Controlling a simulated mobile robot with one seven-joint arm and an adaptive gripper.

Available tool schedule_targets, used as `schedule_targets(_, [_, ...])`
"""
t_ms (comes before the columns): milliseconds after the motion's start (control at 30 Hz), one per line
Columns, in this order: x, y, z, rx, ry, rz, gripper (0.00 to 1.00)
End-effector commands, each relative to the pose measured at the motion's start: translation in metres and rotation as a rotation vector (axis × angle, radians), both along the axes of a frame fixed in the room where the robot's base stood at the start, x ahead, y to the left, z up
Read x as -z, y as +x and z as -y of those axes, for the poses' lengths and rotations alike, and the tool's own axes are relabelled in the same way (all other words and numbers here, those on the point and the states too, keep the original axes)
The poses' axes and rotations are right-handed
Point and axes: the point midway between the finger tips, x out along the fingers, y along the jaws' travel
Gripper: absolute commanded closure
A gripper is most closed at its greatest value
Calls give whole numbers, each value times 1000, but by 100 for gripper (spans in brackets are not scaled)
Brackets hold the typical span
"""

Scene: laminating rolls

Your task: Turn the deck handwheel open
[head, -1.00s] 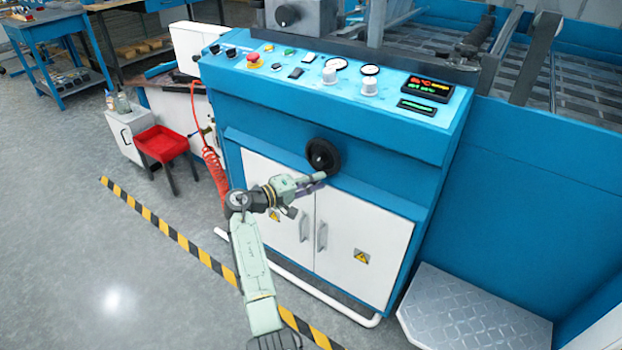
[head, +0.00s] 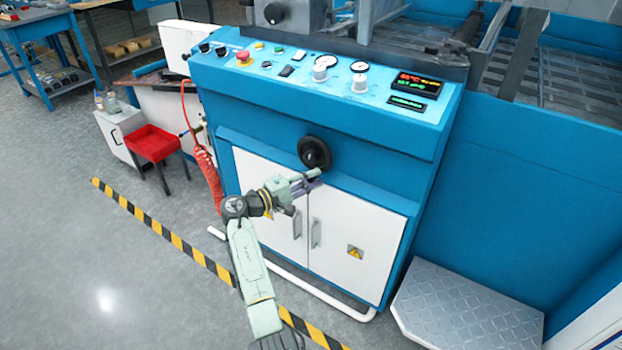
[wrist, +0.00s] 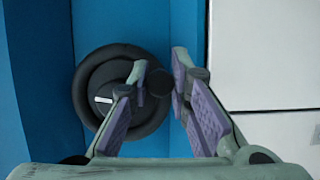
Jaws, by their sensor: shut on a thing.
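The deck handwheel (head: 314,152) is a black round wheel on the blue front of the machine, above the white cabinet doors. In the wrist view the handwheel (wrist: 108,80) is left of centre, with a short white mark on its face. A dark round knob (wrist: 159,82) shows at its right edge. My gripper (head: 317,176) is at the lower edge of the wheel in the head view. In the wrist view my gripper (wrist: 160,70) has its purple-padded fingers on either side of the knob, shut on it. The fingers cover part of the wheel's rim.
The control panel (head: 310,80) with a red emergency button (head: 243,59) and gauges is above the wheel. White doors (head: 362,232) with handles are below. A coiled red hose (head: 208,175) hangs at the left. A metal step (head: 465,305) stands at the right.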

Motion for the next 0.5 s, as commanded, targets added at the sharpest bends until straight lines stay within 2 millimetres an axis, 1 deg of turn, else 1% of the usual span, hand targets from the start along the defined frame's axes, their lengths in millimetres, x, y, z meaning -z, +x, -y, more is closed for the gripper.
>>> schedule_targets(67, [1,-1,2,5,2,0,100])
schedule_targets(100, [1,-1,2,5,2,0,79])
schedule_targets(367, [0,0,1,2,1,0,62])
schedule_targets(500, [0,0,1,1,1,0,62])
